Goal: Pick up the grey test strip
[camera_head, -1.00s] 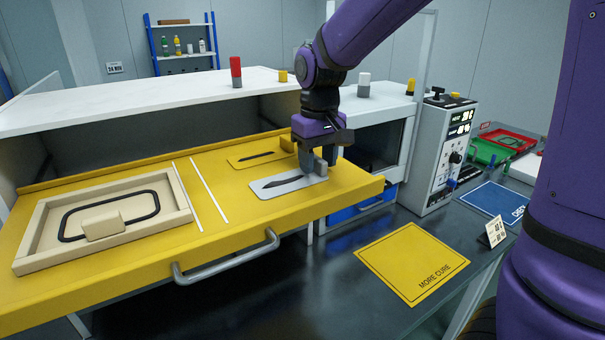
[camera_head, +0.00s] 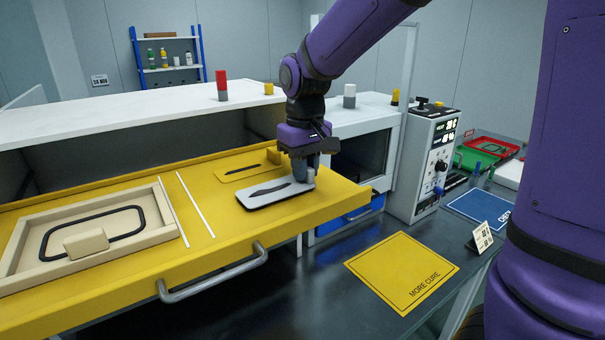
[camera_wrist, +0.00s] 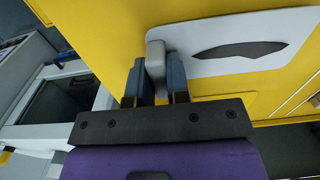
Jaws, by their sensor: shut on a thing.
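The grey test strip (camera_head: 284,193) is a pale grey plate with a dark pointed shape on its face and an upright grey tab at its right end. It is over the yellow drawer top. A dark shadow edges its near and left sides, so it appears slightly raised. My gripper (camera_head: 308,178) is at the right end, with its fingers on the tab. In the wrist view, the two fingers of my gripper (camera_wrist: 156,75) stand on either side of the tab, and the strip (camera_wrist: 205,62) extends to the right. The fingers partly hide the tab.
A yellow strip (camera_head: 225,176) with a dark mark lies just behind. A beige framed tray (camera_head: 28,270) is at the left of the drawer (camera_head: 225,232). The drawer handle (camera_head: 215,281) juts forward. A yellow MORE CURE mat (camera_head: 400,268) lies bare on the dark bench. A control box (camera_head: 421,176) stands right.

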